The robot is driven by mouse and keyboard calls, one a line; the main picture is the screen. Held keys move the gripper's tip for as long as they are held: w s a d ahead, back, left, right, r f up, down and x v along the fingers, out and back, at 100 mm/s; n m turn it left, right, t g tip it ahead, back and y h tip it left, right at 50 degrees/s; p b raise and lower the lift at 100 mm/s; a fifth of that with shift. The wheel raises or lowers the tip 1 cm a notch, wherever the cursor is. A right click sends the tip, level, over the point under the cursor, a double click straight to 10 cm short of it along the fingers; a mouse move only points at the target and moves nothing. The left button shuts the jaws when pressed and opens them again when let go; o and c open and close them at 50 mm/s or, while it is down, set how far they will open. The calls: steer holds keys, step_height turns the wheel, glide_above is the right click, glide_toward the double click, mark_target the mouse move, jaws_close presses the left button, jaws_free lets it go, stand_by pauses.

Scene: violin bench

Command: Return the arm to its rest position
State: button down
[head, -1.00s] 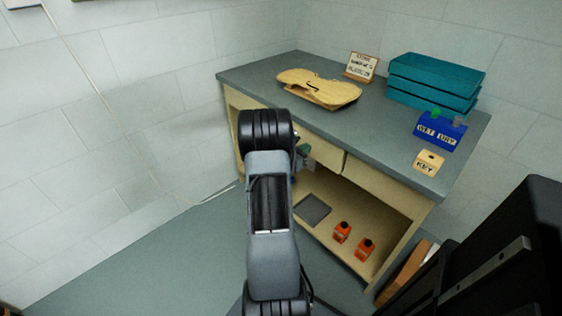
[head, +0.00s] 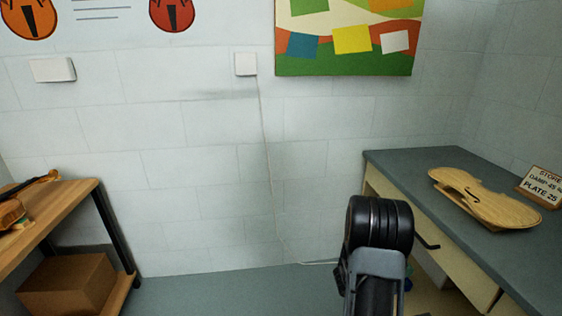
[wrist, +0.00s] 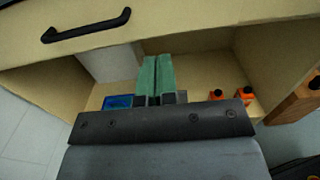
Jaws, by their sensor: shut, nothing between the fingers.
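My arm (head: 378,240) shows in the head view in front of the workbench, folded at its black joint. The gripper is hidden there behind the arm. In the wrist view my gripper (wrist: 157,78) has its two green fingers together with nothing between them. The fingers point toward the open shelf space under the bench drawer, and I cannot tell how far off they are.
The grey bench top (head: 400,165) carries a pale violin plate (head: 485,198) and a sign (head: 541,185). A drawer handle (wrist: 87,26) sticks out above my gripper. Orange bottles (wrist: 244,95) and a blue item (wrist: 118,102) are on the shelf. A wooden rack (head: 75,205) holds a cardboard box (head: 68,285).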

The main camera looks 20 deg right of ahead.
steer(key=s+a+f+m+g+y+p, duration=0.1)
steer(key=s+a+f+m+g+y, duration=0.1)
steer(key=s+a+m+g+y, duration=0.3)
steer(key=s+a+r+m+t+y+p, duration=0.1)
steer(key=a+r+m+t+y+p, duration=0.1)
steer(key=a+r+m+y+p, duration=0.35)
steer(key=w+a+r+m+t+y+p, duration=0.2)
steer(key=a+r+t+p, duration=0.3)
steer(key=a+r, duration=0.8)
steer(key=w+a+r+m+t+y+p, duration=0.2)
steer(key=w+a+r+t+y+p, duration=0.2)
steer(key=a+r+p, duration=0.6)
steer(key=a+r+t+y, duration=0.1)
steer(key=a+r+t, duration=0.1)
steer(key=r, duration=0.4)
steer(key=shift+w+a+m+p, duration=0.25)
steer(key=shift+a+m+p, duration=0.1)
steer(key=shift+a, duration=0.45)
steer(key=shift+r, duration=0.1)
